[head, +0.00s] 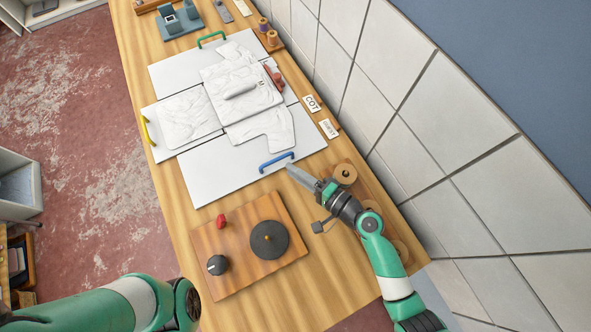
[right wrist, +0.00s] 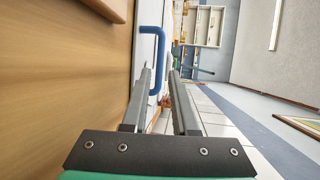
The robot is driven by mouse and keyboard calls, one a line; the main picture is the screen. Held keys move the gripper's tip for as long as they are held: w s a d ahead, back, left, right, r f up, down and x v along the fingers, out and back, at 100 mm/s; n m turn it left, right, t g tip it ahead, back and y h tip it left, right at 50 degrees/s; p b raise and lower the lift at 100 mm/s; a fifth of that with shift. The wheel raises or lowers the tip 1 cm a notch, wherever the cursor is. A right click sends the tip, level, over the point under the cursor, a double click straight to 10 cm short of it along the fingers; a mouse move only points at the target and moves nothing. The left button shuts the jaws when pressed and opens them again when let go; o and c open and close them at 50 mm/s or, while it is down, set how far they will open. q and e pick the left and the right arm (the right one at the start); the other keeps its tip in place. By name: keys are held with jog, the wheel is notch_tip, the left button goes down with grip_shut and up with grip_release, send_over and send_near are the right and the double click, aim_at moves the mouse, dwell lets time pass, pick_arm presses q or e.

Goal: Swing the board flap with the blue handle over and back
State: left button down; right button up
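The folding board lies on the wooden table with several white flaps. The flap with the blue handle (head: 230,163) lies flat at the near side, and its blue handle (head: 277,160) is at its right part. A white garment (head: 240,88) is spread over the boards, one sleeve reaching onto this flap. My right gripper (head: 291,169) is just beside the blue handle. In the right wrist view my right gripper (right wrist: 160,72) is open, and the blue handle (right wrist: 156,45) shows between and beyond its fingertips. Contact cannot be told. My left gripper is out of view.
A wooden panel with a dark dial (head: 269,239), a black knob and a red knob stands nearer on the table (head: 185,222). A tiled wall (head: 440,130) bounds the right side. Other flaps have yellow (head: 147,131) and green (head: 211,39) handles.

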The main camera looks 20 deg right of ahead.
dwell(0.4)
jog(key=w+a+r+n+t+y+p, duration=0.1)
jog(key=w+r+n+t+p, duration=0.3)
jog(key=r, duration=1.8)
jog(key=w+r+n+t+y+p, duration=0.1)
jog(key=w+r+n+y+p, duration=0.3)
jog(key=r, duration=1.9)
jog(key=s+d+r+n+t+h+p, duration=0.1)
jog(key=s+r+n+t+p, duration=0.2)
jog(key=r, duration=0.7)
jog(key=s+d+r+n+t+h+p, duration=0.1)
jog(key=s+d+r+n, duration=0.2)
jog(key=r, duration=0.7)
jog(key=s+d+r+t+h, duration=0.4)
jog(key=s+d+r+h, duration=0.1)
jog(key=s+h, duration=0.3)
jog(key=shift+d+r+t+h, duration=0.25)
jog(key=shift+r+t+h, duration=0.05)
jog(key=shift+r+h, duration=0.3)
